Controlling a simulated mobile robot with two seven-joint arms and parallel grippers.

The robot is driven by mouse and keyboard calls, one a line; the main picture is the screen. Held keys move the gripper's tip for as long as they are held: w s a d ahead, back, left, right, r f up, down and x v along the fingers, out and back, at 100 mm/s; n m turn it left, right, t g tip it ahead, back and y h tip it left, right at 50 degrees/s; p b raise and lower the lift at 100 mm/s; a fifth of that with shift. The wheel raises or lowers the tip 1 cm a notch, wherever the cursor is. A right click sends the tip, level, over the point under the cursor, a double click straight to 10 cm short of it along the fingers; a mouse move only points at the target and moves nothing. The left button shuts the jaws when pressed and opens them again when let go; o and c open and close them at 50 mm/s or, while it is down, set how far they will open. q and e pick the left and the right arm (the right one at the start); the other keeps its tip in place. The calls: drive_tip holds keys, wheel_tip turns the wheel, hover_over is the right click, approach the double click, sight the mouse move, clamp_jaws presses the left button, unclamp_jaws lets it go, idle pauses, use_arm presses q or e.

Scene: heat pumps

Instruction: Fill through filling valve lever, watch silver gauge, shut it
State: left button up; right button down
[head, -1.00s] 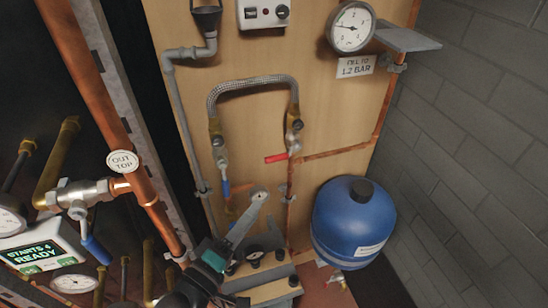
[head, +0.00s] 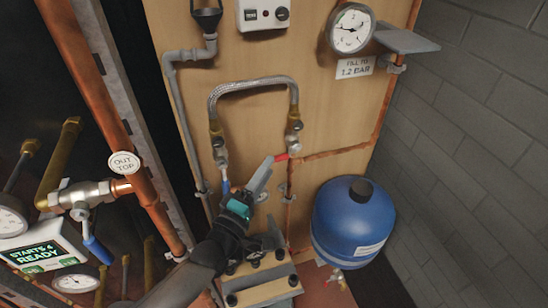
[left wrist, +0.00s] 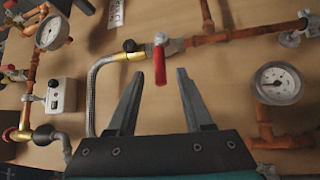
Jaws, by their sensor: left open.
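The red filling valve lever (head: 281,158) sits on the valve at the right end of the braided hose, above the copper pipe. It also shows in the left wrist view (left wrist: 159,65), standing between my fingertips. My left gripper (head: 267,166) is open, with its fingers just below and left of the red lever in the head view. I cannot tell whether they touch it. The round silver gauge (head: 351,28) is at the top right of the wooden board, above a "FILL TO 1.2 BAR" label (head: 355,67). Its exact reading is too small to tell. My right gripper is not in view.
The braided hose (head: 252,84) arches to a second valve with a blue lever (head: 226,186), partly beside my gripper. A blue tank (head: 355,222) stands lower right. A grey shelf (head: 407,40) juts out beside the gauge. Copper pipes (head: 110,100) run along the left.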

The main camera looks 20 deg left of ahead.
sight(283, 155)
use_arm(q)
drive_tip(key=shift+x, duration=2.2)
drive_tip(key=shift+c, duration=0.3)
clamp_jaws()
